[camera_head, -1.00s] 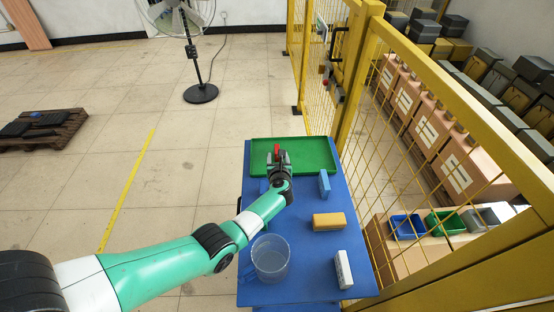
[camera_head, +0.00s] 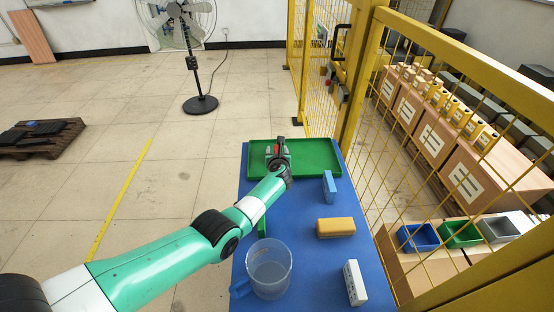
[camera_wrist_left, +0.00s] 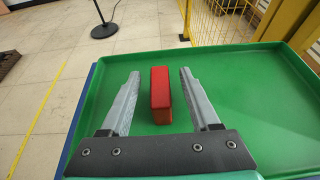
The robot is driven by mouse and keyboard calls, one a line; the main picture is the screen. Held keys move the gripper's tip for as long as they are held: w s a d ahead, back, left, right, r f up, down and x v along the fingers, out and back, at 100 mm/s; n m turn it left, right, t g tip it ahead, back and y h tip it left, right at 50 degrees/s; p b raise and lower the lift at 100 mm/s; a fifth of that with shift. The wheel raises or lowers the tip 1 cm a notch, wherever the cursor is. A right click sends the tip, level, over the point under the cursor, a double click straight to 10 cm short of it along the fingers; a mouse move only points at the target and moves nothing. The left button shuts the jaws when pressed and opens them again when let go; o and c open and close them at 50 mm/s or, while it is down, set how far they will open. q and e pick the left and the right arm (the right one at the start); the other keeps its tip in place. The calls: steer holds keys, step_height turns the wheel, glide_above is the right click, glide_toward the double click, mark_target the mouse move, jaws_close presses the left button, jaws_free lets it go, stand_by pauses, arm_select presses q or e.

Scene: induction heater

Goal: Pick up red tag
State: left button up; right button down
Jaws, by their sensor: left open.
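The red tag (camera_wrist_left: 161,95) is a small red block in the green tray (camera_wrist_left: 245,75). In the left wrist view it lies between the two open fingers of my left gripper (camera_wrist_left: 158,98), with a gap on each side. In the head view my left gripper (camera_head: 278,150) is over the green tray (camera_head: 322,170), and a little of the red tag (camera_head: 277,149) shows between its fingers. The gripper and wrist hide part of the tag there. My right gripper is not in view.
On the blue table (camera_head: 307,225) are a blue block (camera_head: 329,187), a yellow block (camera_head: 336,228), a white block (camera_head: 355,283) and a clear mug (camera_head: 269,270). A yellow mesh fence (camera_head: 385,190) stands along the right side. A fan (camera_head: 200,104) stands on the floor behind.

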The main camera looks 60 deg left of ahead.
arm_select(q)
jaws_close()
stand_by(0.4)
